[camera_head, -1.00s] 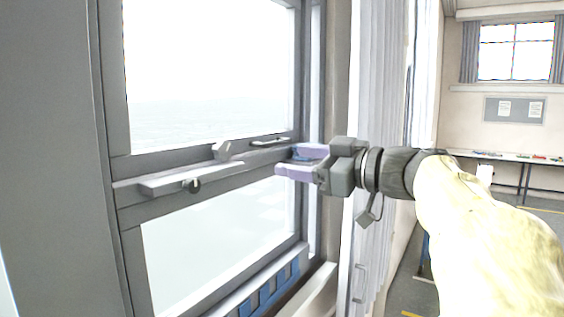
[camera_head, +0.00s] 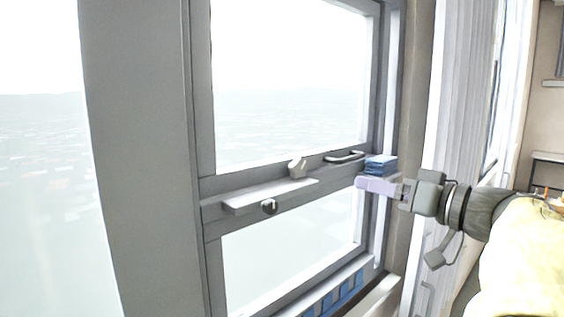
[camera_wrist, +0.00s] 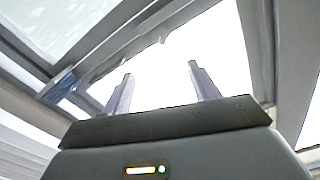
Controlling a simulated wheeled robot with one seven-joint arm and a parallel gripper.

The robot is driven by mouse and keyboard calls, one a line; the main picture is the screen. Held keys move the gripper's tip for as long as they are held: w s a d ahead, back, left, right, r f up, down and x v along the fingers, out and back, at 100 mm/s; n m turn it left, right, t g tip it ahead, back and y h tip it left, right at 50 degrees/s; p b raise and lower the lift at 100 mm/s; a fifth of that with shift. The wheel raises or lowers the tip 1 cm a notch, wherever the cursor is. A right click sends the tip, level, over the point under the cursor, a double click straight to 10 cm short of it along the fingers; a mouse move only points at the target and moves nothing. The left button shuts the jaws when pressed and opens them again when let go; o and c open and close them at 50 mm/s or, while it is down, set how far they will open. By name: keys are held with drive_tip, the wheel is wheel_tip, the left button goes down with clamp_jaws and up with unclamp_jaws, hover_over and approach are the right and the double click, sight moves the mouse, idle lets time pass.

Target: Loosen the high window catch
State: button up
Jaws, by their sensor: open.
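A grey catch (camera_head: 297,167) stands up from the middle rail of the window in the head view, left of my gripper and apart from it. A round dark knob (camera_head: 269,206) sits below a pale ledge on the same rail. My gripper (camera_head: 360,184) is at the rail's right end, its pale purple finger pointing left. The second finger is hard to make out there. In the wrist view my gripper (camera_wrist: 160,70) shows two spread fingers with only bright window between them. I cannot pick out the catch surely in the wrist view.
A blue stack (camera_head: 381,162) is at the rail's right end, just above my finger; something blue (camera_wrist: 60,85) shows left of the fingers in the wrist view. A dark bar handle (camera_head: 344,156) is on the rail. A curtain (camera_head: 462,90) hangs at the right.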

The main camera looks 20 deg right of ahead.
sight(302, 168)
drive_tip(key=p+x, duration=0.6)
drive_tip(key=x, duration=1)
drive_tip(key=shift+w, duration=0.1)
drive_tip(key=shift+w+a, duration=0.3)
drive_tip(key=shift+w, duration=0.35)
drive_tip(key=c, duration=1)
